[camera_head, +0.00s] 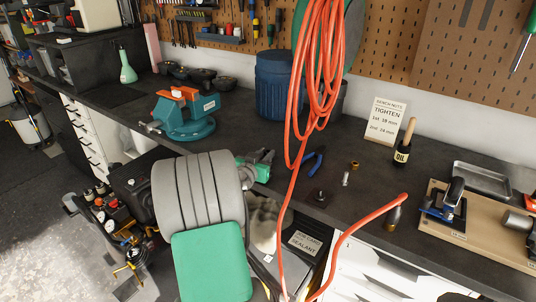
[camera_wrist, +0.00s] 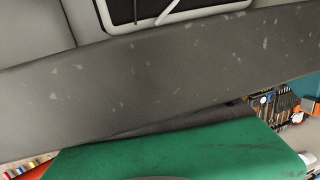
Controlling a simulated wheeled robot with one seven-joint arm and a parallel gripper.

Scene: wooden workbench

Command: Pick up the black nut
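A small black piece (camera_head: 319,197), which looks like the black nut, lies on the dark workbench (camera_head: 370,205) near its front edge, right of the hanging orange hose. What seems to be my gripper (camera_head: 266,158) is the green and dark end past my grey arm, left of the nut and apart from it. Its fingers are too small and partly hidden, so I cannot tell if it is open.
An orange hose (camera_head: 318,70) hangs down between my gripper and the nut. Blue-handled pliers (camera_head: 314,160), a silver bolt-like piece (camera_head: 346,179) and a brass piece (camera_head: 354,165) lie behind the nut.

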